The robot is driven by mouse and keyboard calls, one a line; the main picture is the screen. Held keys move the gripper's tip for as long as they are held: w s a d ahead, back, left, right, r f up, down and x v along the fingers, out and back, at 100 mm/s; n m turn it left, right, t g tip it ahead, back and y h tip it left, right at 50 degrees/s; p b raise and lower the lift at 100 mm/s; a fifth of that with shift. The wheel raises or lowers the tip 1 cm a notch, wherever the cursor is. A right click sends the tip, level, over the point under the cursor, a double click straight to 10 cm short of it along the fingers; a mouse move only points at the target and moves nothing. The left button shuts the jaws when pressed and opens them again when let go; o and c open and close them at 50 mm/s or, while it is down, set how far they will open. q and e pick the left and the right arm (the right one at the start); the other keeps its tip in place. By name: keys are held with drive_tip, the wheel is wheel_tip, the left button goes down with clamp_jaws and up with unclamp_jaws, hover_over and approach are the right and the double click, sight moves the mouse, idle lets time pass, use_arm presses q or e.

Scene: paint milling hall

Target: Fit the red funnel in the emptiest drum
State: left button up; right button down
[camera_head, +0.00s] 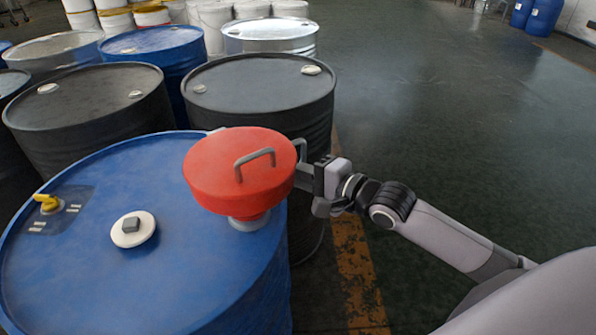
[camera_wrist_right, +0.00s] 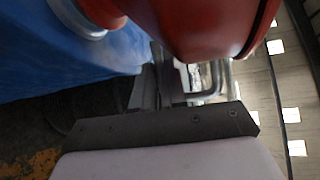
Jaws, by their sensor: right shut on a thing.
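The red funnel (camera_head: 222,170), with a grey loop handle on its closed red top, is over the right part of the near blue drum's top (camera_head: 90,270). My right gripper (camera_head: 314,180) is shut on the funnel at its right side, where a grey handle (camera_wrist_right: 208,97) shows in the wrist view. A pale collar (camera_head: 248,221) shows on the drum top below the funnel; it also appears in the wrist view (camera_wrist_right: 85,18). The funnel's lower end is hidden, so I cannot tell whether it sits in the collar. My left gripper is not in view.
The blue drum also carries a white cap (camera_head: 133,229) and a yellow fitting (camera_head: 47,203). Black drums (camera_head: 262,85) (camera_head: 88,107), another blue drum (camera_head: 150,42) and a pale-topped drum (camera_head: 270,30) stand close behind. The floor (camera_head: 450,120) to the right is clear.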

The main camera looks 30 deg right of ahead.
drive_tip(key=shift+f, duration=0.5)
drive_tip(key=c, duration=1.1)
unclamp_jaws()
drive_tip(key=shift+f, duration=0.15)
drive_tip(key=v, duration=0.7)
drive_tip(key=shift+s+d, duration=0.1)
drive_tip(key=shift+s, duration=0.05)
drive_tip(key=shift+p+v, duration=1.5)
drive_tip(key=shift+v, duration=0.95)
